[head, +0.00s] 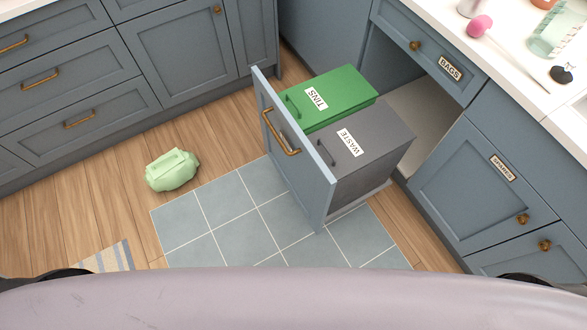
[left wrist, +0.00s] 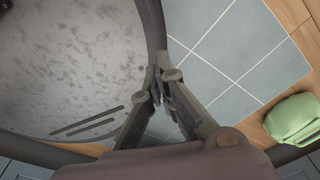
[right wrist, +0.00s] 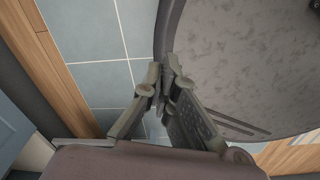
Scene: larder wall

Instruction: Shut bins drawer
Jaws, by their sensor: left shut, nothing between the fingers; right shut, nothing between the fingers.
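The bins drawer (head: 292,160) stands pulled out from the right-hand cabinets, its blue-grey front facing left with a brass bar handle (head: 279,133). It holds a green bin labelled TINS (head: 345,88) and a grey bin labelled WASTE (head: 375,135). Behind them the cabinet opening (head: 425,105) shows empty. My left gripper (left wrist: 157,72) is shut and empty, over my base and the floor tiles in the left wrist view. My right gripper (right wrist: 168,70) is shut and empty, likewise over my base's edge. Neither gripper shows in the head view; both are away from the drawer.
A pale green lidded container (head: 172,171) sits on the wood floor left of the drawer. A striped mat (head: 108,259) lies lower left. Blue-grey tiles (head: 235,215) in front are clear. A BAGS drawer (head: 432,52) and another labelled front (head: 480,170) are shut.

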